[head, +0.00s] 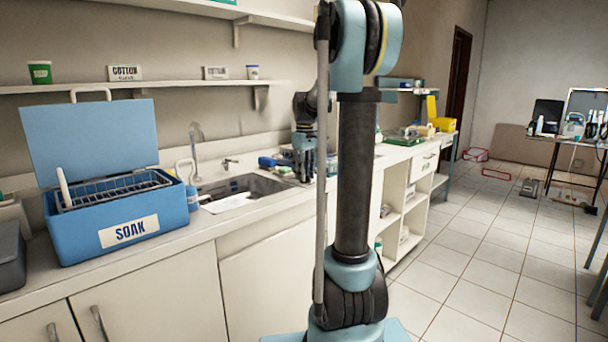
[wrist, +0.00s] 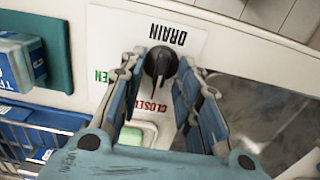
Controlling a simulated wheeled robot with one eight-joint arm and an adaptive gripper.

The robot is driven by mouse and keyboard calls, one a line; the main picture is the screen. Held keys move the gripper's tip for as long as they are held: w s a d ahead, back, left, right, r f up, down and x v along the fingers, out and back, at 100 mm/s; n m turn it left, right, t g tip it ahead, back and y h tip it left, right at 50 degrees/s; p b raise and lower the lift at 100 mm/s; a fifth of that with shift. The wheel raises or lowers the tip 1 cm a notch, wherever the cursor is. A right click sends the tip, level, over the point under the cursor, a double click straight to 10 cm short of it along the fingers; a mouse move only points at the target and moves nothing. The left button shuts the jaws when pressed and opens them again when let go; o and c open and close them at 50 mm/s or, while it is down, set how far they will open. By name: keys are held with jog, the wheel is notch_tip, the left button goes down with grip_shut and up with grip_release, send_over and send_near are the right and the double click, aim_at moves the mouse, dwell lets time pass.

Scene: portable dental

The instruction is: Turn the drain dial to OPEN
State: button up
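The black drain dial (wrist: 160,63) sits on a white label plate (wrist: 112,42) marked DRAIN in the wrist view. Red CLOSED lettering is just below the dial. Green lettering shows to its left, with only "EN" visible and the rest hidden by my finger. The dial's ridge runs roughly down toward CLOSED. My gripper (wrist: 161,62) is open, with one finger on each side of the dial. I cannot tell whether either finger touches it. In the head view my gripper (head: 304,165) is low over the counter beside the sink, and the dial cannot be made out.
The sink (head: 243,190) lies left of my gripper in the head view; the blue SOAK box (head: 122,222) stands farther left. In the wrist view a wire basket (wrist: 40,140) and a blue-and-white box (wrist: 18,62) are at left. Shelves hang above the counter.

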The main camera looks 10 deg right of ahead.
grip_shut()
jog(key=shift+m, duration=0.3)
jog(key=m, duration=0.5)
jog(key=shift+d, duration=0.1)
jog(key=m, duration=0.6)
jog(key=shift+d, duration=0.1)
jog(key=shift+m, duration=0.3)
grip_release()
jog(key=shift+r, duration=0.1)
notch_tip(320, 180, up, 12)
dwell(0.8)
